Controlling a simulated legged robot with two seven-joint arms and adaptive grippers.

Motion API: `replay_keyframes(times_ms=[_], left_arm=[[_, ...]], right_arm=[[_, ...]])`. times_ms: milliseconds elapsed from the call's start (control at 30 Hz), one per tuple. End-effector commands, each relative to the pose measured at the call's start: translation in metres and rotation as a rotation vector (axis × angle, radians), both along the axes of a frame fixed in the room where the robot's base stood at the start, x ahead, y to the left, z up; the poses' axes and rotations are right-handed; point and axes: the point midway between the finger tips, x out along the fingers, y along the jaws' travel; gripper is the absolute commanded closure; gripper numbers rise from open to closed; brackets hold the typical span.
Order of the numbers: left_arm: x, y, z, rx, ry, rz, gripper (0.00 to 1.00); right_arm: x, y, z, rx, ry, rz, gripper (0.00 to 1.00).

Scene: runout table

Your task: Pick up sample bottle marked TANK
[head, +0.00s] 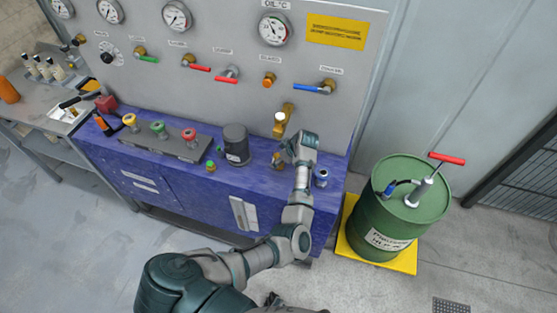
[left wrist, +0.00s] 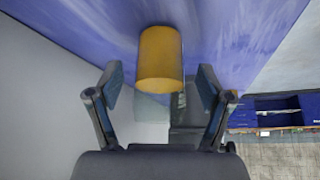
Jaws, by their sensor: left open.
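My left gripper (head: 290,150) is at the right part of the blue bench, beside the panel's brass tap (head: 285,122). In the left wrist view its fingers (left wrist: 160,82) are open, one on each side of an amber cylinder (left wrist: 160,58), with gaps visible on both sides. In the head view a small amber item (head: 278,162) shows just left of the gripper, partly hidden. A small bottle with a green cap (head: 210,166) stands farther left, and a blue-capped bottle (head: 321,178) stands to the right. I cannot read TANK on any of them. My right gripper is not in view.
A dark canister (head: 236,145) and a grey block with coloured knobs (head: 160,140) stand on the blue bench (head: 190,185). The gauge panel (head: 220,50) rises behind. A green drum (head: 408,205) stands at right. Several bottles (head: 44,68) stand on the left table.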

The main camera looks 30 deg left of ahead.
Motion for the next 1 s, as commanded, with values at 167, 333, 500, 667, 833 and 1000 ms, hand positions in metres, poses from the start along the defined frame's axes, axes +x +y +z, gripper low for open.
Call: replay_keyframes(times_ms=[167,333,500,667,833,1000], left_arm=[[0.001,0.011,-0.021,-0.001,0.002,0.000,0.21],[0.002,0.013,-0.024,-0.003,0.000,0.000,0.21],[0.002,0.013,-0.024,-0.003,0.000,0.000,0.39],[0.002,0.012,-0.024,-0.002,-0.001,0.000,0.79],[0.002,0.012,-0.024,-0.002,0.000,-0.001,0.91],[0.002,0.012,-0.023,-0.002,0.000,-0.001,0.91]], right_arm=[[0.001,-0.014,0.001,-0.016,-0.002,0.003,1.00],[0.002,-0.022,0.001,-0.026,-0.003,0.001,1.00],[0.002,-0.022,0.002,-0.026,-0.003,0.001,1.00],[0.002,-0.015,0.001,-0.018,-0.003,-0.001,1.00],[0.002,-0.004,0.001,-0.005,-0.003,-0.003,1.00],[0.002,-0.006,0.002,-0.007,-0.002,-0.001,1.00]])
